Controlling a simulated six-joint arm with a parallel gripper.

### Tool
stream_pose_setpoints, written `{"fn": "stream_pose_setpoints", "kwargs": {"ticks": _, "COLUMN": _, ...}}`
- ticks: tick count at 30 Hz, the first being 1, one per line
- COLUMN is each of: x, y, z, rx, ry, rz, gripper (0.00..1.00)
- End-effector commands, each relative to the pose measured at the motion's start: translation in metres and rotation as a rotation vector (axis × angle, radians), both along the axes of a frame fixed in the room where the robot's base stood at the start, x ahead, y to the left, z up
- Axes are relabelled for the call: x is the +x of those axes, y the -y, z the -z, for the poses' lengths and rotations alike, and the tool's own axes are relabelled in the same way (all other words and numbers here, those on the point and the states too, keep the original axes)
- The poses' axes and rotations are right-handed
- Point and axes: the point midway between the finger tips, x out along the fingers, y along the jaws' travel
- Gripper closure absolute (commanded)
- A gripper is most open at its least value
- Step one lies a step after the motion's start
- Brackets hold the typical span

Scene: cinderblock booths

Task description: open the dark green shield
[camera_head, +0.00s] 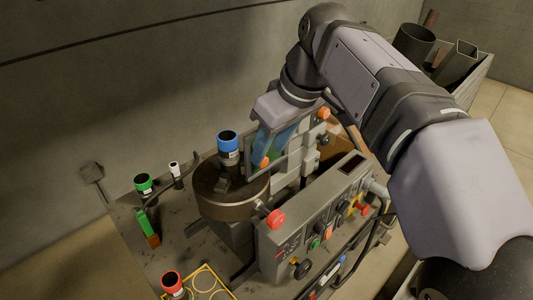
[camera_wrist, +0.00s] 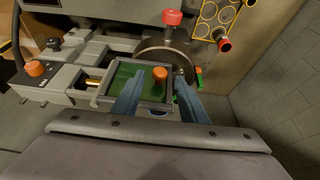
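The dark green shield (camera_wrist: 122,76) is a see-through green panel in a grey frame, in the middle of the wrist view. An orange knob (camera_wrist: 160,73) stands on it, towards its right side. In the head view the shield's frame (camera_head: 249,136) stands upright beside the round dark chuck (camera_head: 232,208), partly hidden by my fingers. My gripper (camera_wrist: 159,78) is open, with its blue fingers on either side of the orange knob and visible gaps. In the head view my gripper (camera_head: 266,154) reaches down at the shield. Whether the fingers touch the panel I cannot tell.
A control panel (camera_head: 316,215) with several knobs and a red-knobbed lever (camera_head: 275,219) is at the machine's front. Green-topped (camera_head: 144,184) and red-topped (camera_head: 173,284) holders stand left. A concrete wall is behind.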

Motion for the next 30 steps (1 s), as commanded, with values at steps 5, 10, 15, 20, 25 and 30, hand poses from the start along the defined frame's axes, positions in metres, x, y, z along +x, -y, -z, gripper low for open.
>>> {"fn": "stream_pose_setpoints", "kwargs": {"ticks": 5, "x": 0.005, "y": -0.006, "z": 0.019, "rx": -0.001, "ry": -0.002, "rz": 0.000, "gripper": 0.61}}
{"fn": "stream_pose_setpoints", "kwargs": {"ticks": 10, "x": 0.008, "y": -0.008, "z": 0.028, "rx": 0.000, "ry": 0.000, "rz": 0.000, "gripper": 0.61}}
{"fn": "stream_pose_setpoints", "kwargs": {"ticks": 15, "x": 0.008, "y": -0.009, "z": 0.030, "rx": 0.000, "ry": 0.000, "rz": 0.000, "gripper": 0.61}}
{"fn": "stream_pose_setpoints", "kwargs": {"ticks": 20, "x": 0.008, "y": -0.009, "z": 0.030, "rx": 0.000, "ry": 0.000, "rz": 0.001, "gripper": 0.68}}
{"fn": "stream_pose_setpoints", "kwargs": {"ticks": 25, "x": 0.008, "y": -0.009, "z": 0.030, "rx": 0.000, "ry": 0.000, "rz": 0.001, "gripper": 1.00}}
{"fn": "stream_pose_setpoints", "kwargs": {"ticks": 30, "x": 0.008, "y": -0.008, "z": 0.029, "rx": 0.001, "ry": 0.000, "rz": -0.001, "gripper": 1.00}}
